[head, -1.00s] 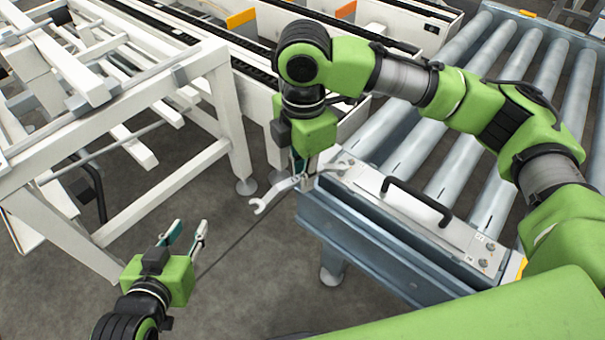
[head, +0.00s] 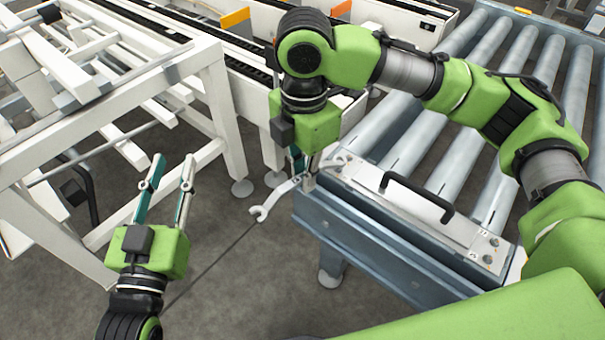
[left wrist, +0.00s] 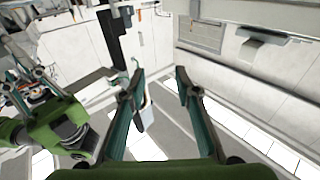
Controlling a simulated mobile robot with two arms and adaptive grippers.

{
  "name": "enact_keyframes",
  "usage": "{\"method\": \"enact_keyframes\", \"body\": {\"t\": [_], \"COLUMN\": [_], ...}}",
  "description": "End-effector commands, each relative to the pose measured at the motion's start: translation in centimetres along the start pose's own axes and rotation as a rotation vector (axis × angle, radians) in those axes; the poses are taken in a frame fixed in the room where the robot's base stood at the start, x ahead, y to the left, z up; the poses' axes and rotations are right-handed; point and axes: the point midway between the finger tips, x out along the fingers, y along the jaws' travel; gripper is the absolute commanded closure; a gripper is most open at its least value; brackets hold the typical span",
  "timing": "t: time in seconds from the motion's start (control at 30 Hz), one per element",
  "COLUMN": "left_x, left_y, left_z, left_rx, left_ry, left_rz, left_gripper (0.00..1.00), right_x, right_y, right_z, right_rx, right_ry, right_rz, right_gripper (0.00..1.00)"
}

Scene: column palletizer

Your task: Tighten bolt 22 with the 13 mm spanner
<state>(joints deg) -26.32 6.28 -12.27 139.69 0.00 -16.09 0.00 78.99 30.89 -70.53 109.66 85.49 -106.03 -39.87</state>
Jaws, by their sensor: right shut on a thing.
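My right gripper (head: 303,172) is shut on the steel spanner (head: 276,200) at the near left corner of the roller conveyor. The spanner's open jaw points down to the left, over the floor; its other end lies by the corner of a pale plate (head: 380,198), partly hidden by the fingers. I cannot tell whether it is seated on a bolt. Bolts (head: 490,242) show at the plate's right end; their numbers are too small to read surely. My left gripper (head: 173,160) is open and empty, apart from the spanner; its parted fingers also show in the left wrist view (left wrist: 160,76).
The plate carries a black handle (head: 418,198) beside the spanner. Grey rollers (head: 465,150) lie behind it. A white frame (head: 225,110) stands close beyond my left gripper. Bare floor (head: 240,270) lies between my left gripper and the conveyor.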

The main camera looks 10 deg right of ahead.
Motion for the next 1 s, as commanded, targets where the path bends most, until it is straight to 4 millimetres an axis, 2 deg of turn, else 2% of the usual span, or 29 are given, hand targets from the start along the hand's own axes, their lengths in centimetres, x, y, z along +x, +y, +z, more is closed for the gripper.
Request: {"method": "enact_keyframes", "body": {"t": [0.47, 0.87, 1.0], "left_x": [-0.7, -3.3, -2.2], "left_y": [0.8, 1.3, 1.1], "left_z": [-6.5, -11.5, -10.2], "left_rx": [-0.01, -0.022, -0.017], "left_ry": [0.317, 0.586, 0.493], "left_rz": [0.017, 0.029, 0.024], "left_gripper": [0.7, 0.7, 0.7], "right_x": [0.1, 0.1, -0.2], "right_y": [-0.6, -1.1, -1.3], "right_z": [0.0, 0.0, 0.1], "right_rx": [-0.063, -0.116, -0.141], "right_ry": [0.0, -0.001, 0.0], "right_rz": [0.001, 0.001, 0.0], "right_gripper": [1.0, 1.0, 1.0]}}
